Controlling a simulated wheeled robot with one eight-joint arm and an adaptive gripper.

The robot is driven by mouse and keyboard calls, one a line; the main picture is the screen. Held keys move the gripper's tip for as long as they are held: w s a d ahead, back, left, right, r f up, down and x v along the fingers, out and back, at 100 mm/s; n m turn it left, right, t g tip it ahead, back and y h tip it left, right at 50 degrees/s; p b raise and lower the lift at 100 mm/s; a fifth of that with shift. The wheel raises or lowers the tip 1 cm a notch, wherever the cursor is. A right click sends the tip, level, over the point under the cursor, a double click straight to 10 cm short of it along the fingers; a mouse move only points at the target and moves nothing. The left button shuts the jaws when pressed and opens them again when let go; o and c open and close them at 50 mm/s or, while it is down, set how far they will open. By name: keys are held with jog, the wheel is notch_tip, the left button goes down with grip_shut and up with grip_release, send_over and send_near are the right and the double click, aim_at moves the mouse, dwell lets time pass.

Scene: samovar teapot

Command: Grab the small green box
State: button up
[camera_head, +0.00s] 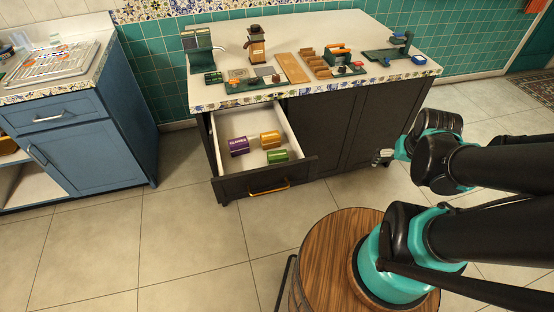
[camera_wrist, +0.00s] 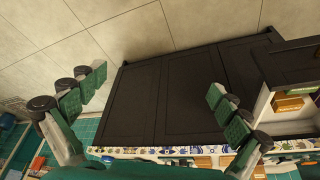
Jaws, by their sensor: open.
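A small green box (camera_head: 277,156) lies in the open drawer (camera_head: 219,168), near its front right. A purple box (camera_head: 238,146) and an orange box (camera_head: 270,139) lie behind it in the same drawer. In the wrist view the drawer shows at the right edge, with the orange box (camera_wrist: 288,104) in it and part of the green box (camera_wrist: 302,90). My gripper (camera_head: 382,157) is to the right of the drawer, in front of the dark cabinet. Its two fingers (camera_wrist: 160,93) are wide apart with nothing between them.
The dark cabinet (camera_head: 340,132) carries a light countertop (camera_head: 320,28) with a coffee grinder (camera_head: 257,45), trays and small items. A round wooden barrel top (camera_head: 335,240) stands in front. A blue cabinet (camera_head: 85,150) is at left. Tiled floor (camera_head: 190,245) is clear between them.

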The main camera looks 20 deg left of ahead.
jog(key=shift+c, duration=0.8)
jog(key=shift+w+a+r, duration=0.1)
jog(key=shift+w+a, duration=0.1)
jog(key=shift+a, duration=0.1)
jog(key=shift+c, duration=0.6)
notch_tip(320, 180, up, 4)
jog(key=n+g, duration=0.4)
jog(key=n, duration=0.1)
send_over(278, 154)
notch_tip(278, 154, down, 17)
jog(key=shift+r, duration=0.1)
jog(key=shift+c, duration=0.6)
jog(key=c, duration=1.1)
jog(key=shift+c, duration=0.2)
